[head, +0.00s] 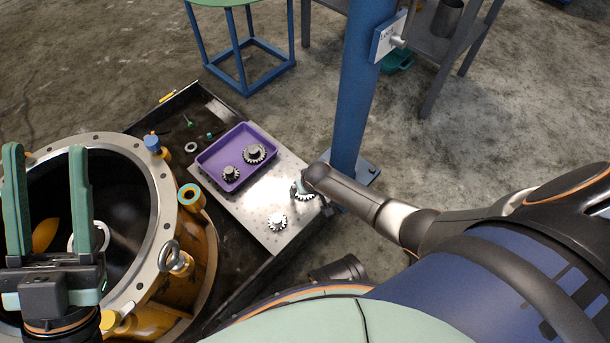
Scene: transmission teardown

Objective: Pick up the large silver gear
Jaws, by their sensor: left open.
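My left gripper (45,160) is open, its two green fingers apart and empty, in front of the large round housing at the left. Several toothed gears are at the metal plate. A silver gear (278,222) lies on the plate. Another silver gear (306,196) is at the plate's right corner, partly hidden by my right gripper (300,188). A larger dark-grey gear (254,153) and a smaller one (231,173) sit in the purple tray. I cannot tell which is the large silver gear, nor whether my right gripper holds the one under it.
The metal plate (250,212) bears the purple tray (209,161). The open yellow housing (160,210) with a ring bolt (175,258) stands left. A blue post (358,90) rises behind my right arm. A blue-framed stand (240,60) is farther back.

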